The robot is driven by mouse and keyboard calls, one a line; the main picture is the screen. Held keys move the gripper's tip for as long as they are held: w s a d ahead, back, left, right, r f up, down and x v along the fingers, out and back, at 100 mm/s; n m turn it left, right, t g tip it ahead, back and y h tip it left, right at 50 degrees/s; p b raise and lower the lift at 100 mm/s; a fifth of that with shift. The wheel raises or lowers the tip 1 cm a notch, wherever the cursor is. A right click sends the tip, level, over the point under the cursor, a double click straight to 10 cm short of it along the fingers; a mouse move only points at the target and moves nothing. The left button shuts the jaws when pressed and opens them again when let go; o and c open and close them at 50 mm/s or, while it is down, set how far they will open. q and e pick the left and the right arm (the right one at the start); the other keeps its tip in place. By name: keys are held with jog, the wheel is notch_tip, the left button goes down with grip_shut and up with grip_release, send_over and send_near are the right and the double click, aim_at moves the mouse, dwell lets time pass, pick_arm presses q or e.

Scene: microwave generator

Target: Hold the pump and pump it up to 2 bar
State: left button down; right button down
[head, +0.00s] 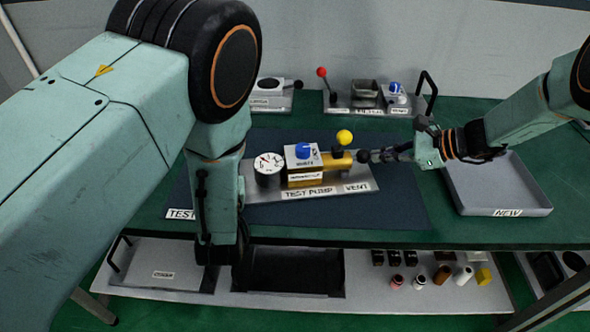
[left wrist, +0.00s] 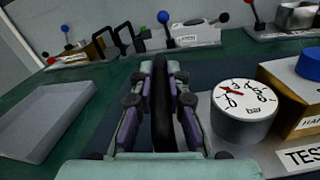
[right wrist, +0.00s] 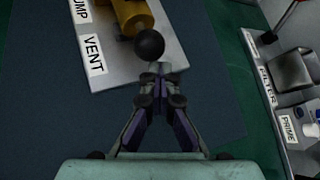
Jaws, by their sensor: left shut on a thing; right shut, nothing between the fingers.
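The test pump sits on a grey plate (head: 358,184) with a white gauge (head: 269,163), a blue knob (head: 302,152), a yellow body (head: 334,163) and a yellow ball lever (head: 344,137). My left gripper (left wrist: 161,78) is shut on a black upright handle (left wrist: 161,120), left of the gauge (left wrist: 243,110); my arm hides this in the head view. The gauge's red needle points up-left; its numbers are too small to read. My right gripper (head: 380,155) is shut and empty, its tips at the black end knob (right wrist: 149,44) of the pump. I cannot tell whether they touch.
A grey NEW tray (head: 500,195) lies at the right. Several units with levers and handles, including a filter unit (head: 365,95), stand along the back. A lower shelf (head: 400,290) holds small bottles. The dark mat (head: 400,205) is clear in front of the pump.

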pick_arm(q)
jog(key=shift+d+f, duration=0.1)
jog(key=shift+f, duration=0.15)
jog(key=shift+s, duration=0.1)
pick_arm(e)
jog(key=shift+w+d, duration=0.2)
jog(key=shift+d, duration=0.75)
jog(key=shift+w+d, duration=0.15)
jog(key=shift+d, duration=0.85)
jog(key=shift+w+d, duration=0.2)
jog(key=shift+d, duration=0.75)
jog(key=shift+a, duration=0.3)
jog(key=shift+d, duration=0.25)
jog(key=shift+r, duration=0.1)
jog(key=shift+w+d+r, duration=0.15)
jog(key=shift+d+r, duration=0.6)
jog(key=shift+r, duration=0.25)
jog(key=shift+w+d+r, duration=0.15)
jog(key=shift+d+r, duration=0.6)
jog(key=shift+r, duration=0.2)
